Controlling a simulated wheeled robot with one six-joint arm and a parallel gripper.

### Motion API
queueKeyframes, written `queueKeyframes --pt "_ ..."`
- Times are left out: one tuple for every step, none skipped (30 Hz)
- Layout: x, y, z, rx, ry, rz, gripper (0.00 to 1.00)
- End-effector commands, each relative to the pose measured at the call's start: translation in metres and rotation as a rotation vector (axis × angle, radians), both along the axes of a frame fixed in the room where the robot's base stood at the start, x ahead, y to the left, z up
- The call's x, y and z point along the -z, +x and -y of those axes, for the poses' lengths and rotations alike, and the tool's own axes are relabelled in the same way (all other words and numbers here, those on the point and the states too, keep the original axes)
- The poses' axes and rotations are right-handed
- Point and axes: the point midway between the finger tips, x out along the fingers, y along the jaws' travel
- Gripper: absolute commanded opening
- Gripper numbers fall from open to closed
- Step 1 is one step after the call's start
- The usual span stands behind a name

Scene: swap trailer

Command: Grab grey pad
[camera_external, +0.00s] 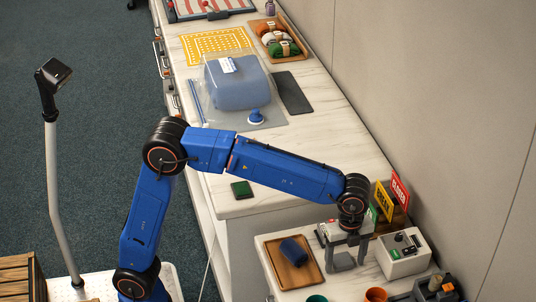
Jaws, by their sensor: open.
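My gripper (346,256) points down over the white lower counter at the right, with its two grey fingers spread apart. A small grey piece, apparently the grey pad (342,264), shows between or just behind the fingers. I cannot tell whether the fingers touch it, and the gripper partly hides it. A larger dark grey flat slab (293,93) lies on the long counter, right of the bagged blue bundle (238,84).
A wooden tray (273,262) with a dark blue object (294,250) is left of my gripper. A white box with controls (403,254) and upright coloured signs (384,200) stand close on its right. Cups (376,295) are in front. A green pad (241,189) lies on the long counter.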

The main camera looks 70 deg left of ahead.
Motion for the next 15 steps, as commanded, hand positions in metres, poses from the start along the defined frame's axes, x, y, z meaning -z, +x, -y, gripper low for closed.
queueKeyframes --pt "0.0019 -0.0001 -0.0001 0.0 0.0 0.0 0.69" --pt "0.0024 0.0 -0.0001 0.0 0.0 0.0 0.69" --pt "0.0026 0.0 -0.0001 0.0 0.0 0.0 0.69" --pt "0.0026 0.0 -0.0001 0.0 0.0 0.0 0.69" --pt "0.0025 0.0001 -0.0001 0.0 0.0 0.0 0.69" --pt "0.0024 0.0001 -0.0001 0.0 0.0 0.0 0.69" --pt "0.0024 0.0001 -0.0001 0.0 0.0 0.0 0.69" --pt "0.0023 0.0001 -0.0001 0.0 0.0 0.0 0.69" --pt "0.0023 0.0001 -0.0001 0.0 0.0 0.0 0.59" --pt "0.0023 0.0001 -0.0001 0.0 0.0 0.0 0.52" --pt "0.0023 0.0001 -0.0001 0.0 0.0 0.0 0.45" --pt "0.0022 0.0001 -0.0001 0.0 0.0 0.0 0.35" --pt "0.0023 0.0001 -0.0002 0.0 0.0 0.0 0.28" --pt "0.0023 0.0001 -0.0002 0.0 0.0 0.0 0.25" --pt "0.0022 0.0001 -0.0002 0.0 0.0 0.0 0.25"
